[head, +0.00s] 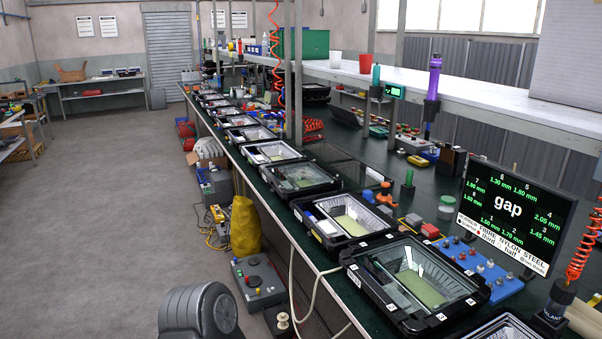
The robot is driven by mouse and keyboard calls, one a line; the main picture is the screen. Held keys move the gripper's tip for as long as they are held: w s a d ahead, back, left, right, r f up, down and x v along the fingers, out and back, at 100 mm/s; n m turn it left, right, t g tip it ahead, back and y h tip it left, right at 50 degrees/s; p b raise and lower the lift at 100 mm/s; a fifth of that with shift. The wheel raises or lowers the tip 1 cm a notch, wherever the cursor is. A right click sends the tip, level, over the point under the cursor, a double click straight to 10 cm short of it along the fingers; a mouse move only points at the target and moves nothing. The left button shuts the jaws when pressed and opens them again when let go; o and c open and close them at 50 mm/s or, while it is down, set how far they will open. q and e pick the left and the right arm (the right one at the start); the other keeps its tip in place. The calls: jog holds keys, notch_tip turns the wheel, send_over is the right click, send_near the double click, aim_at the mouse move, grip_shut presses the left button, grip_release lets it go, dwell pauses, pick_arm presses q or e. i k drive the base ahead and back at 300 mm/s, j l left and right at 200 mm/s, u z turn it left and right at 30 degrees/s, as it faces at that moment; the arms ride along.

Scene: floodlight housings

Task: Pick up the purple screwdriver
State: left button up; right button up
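The purple screwdriver (434,78) stands upright at the front edge of the white shelf, right of centre in the head view. Its purple handle points up, and a dark collar or holder surrounds its lower part. A teal-handled tool (376,78) stands in a similar way to its left. Neither of my grippers is in view, so I cannot see their state or their distance from the screwdriver.
A long dark green bench carries a row of black-framed housings (416,283). A black screen reading "gap" (514,212) stands at the right, with a blue tray (482,268) below it. Orange coiled hoses hang nearby. The grey floor (110,230) at left is mostly clear.

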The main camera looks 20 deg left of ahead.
aim_at(435, 66)
jog(key=i+j, duration=0.2)
jog(key=j, duration=0.3)
jog(key=i+j, duration=0.2)
jog(key=j, duration=0.3)
jog(key=i+j, duration=0.2)
jog(key=j, duration=0.3)
jog(key=i+j+z, duration=0.1)
jog(key=i+j, duration=0.15)
jog(key=j, duration=0.25)
jog(key=i+j, duration=0.15)
jog(key=j, duration=0.4)
jog(key=i+j, duration=0.2)
jog(key=j, duration=0.3)
jog(key=i+j, duration=0.2)
jog(key=j, duration=0.3)
jog(key=i+j, duration=0.2)
jog(key=j, duration=0.35)
jog(key=z, duration=0.05)
